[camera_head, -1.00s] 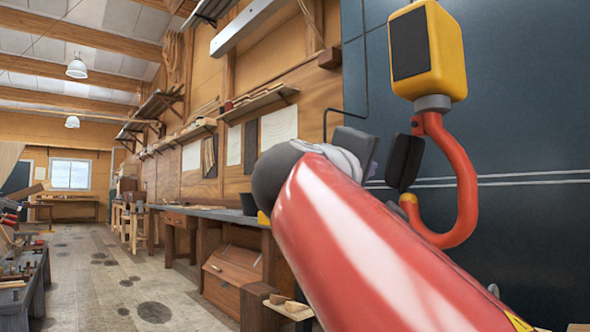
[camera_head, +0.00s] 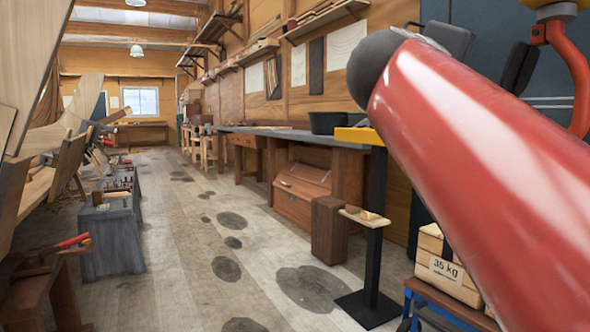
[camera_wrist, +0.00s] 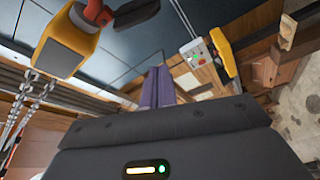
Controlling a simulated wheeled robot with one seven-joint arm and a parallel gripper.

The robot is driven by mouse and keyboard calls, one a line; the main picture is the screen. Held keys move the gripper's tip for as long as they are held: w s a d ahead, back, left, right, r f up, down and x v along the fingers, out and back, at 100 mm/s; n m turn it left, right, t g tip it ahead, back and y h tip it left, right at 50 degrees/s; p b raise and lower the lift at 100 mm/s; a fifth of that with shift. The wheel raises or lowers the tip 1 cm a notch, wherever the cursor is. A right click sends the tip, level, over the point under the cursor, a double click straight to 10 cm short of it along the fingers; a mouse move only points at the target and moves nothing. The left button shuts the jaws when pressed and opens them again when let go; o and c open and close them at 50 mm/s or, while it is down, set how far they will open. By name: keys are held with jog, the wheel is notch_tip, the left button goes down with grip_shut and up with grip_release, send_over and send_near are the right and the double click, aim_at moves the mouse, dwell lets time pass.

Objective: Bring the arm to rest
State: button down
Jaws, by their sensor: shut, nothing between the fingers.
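My gripper (camera_wrist: 156,88) shows in the wrist view as two purple fingers lying side by side, shut, with nothing between them. They stick out beyond the dark wrist housing (camera_wrist: 160,140). In the head view my red arm (camera_head: 470,125) reaches up and left across the right side. The gripper's fingers cannot be made out there. A yellow hoist body (camera_wrist: 68,42) hangs at the upper left of the wrist view, apart from the fingers. Its red hook (camera_head: 568,65) shows at the right edge of the head view.
A black post stand (camera_head: 375,220) with a yellow top stands behind my arm. A crate marked 35 kg (camera_head: 447,268) sits at lower right. A workbench (camera_head: 300,135) lines the wall. A button box (camera_wrist: 195,54) shows in the wrist view. The middle floor (camera_head: 190,260) is clear.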

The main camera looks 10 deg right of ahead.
jog(key=s+a+f+m+g+y+p, duration=0.1)
jog(key=s+a+f+y, duration=0.3)
jog(key=f, duration=1)
jog(key=s+a+f+m+g+y+p, duration=0.1)
jog(key=s+a+f+g+y+p, duration=0.2)
jog(key=f, duration=1.2)
jog(key=s+a+f+m+g+y+p, duration=0.1)
jog(key=s+a+f+y, duration=0.5)
jog(key=f, duration=0.9)
jog(key=shift+a+g+y+p, duration=0.45)
jog(key=shift+g+y, duration=0.35)
jog(key=shift+y, duration=0.2)
jog(key=shift+f, duration=0.1)
